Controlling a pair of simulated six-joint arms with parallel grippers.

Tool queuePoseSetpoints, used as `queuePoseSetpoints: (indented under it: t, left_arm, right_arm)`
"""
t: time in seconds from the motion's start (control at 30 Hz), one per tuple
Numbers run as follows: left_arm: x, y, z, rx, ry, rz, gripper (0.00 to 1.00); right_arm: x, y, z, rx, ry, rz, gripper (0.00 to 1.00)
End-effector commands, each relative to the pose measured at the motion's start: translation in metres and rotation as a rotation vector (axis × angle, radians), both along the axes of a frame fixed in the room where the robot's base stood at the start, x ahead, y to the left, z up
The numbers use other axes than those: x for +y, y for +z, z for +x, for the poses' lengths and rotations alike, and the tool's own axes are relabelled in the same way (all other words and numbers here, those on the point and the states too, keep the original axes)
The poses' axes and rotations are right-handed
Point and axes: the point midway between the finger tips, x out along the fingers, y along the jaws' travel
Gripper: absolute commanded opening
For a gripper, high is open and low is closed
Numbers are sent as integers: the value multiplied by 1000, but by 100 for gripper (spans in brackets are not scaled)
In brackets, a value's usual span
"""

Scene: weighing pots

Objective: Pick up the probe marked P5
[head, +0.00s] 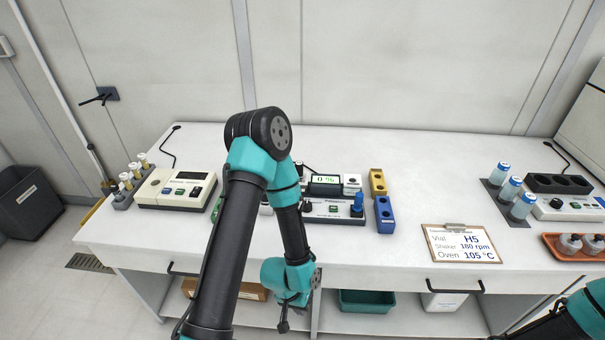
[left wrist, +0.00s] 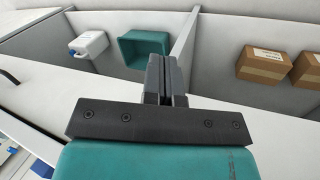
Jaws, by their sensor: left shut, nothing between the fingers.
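I cannot make out a P5 mark on anything. A meter (head: 335,218) with a display (head: 326,179) reading "0 %" stands mid-bench, partly behind my left arm. A blue upright piece (head: 357,207) stands at its right end; I cannot tell whether it is a probe. A yellow block (head: 377,182) and a blue block (head: 384,215) stand just right of it. My left gripper (head: 283,326) points down in front of the bench's front edge, away from these things. In the left wrist view its fingers (left wrist: 167,78) are shut and empty. My right gripper is out of view.
A clipboard (head: 461,256) reads vial H5, shaker 180 rpm, oven 105 °C. Blue-capped bottles (head: 514,190) stand at right, a cream instrument (head: 178,203) at left. A green bin (head: 366,301) is on the shelf below. The bench front between meter and clipboard is clear.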

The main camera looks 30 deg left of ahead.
Motion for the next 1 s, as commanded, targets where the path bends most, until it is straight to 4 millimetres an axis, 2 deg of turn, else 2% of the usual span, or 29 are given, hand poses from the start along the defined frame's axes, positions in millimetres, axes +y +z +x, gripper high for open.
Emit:
queuePoseSetpoints:
  t: [0.43,1.0]
  left_arm:
    - [0,0,0,0,0,0,1]
    - [0,0,0,0,0,0,56]
  right_arm:
    - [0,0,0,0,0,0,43]
    - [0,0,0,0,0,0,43]
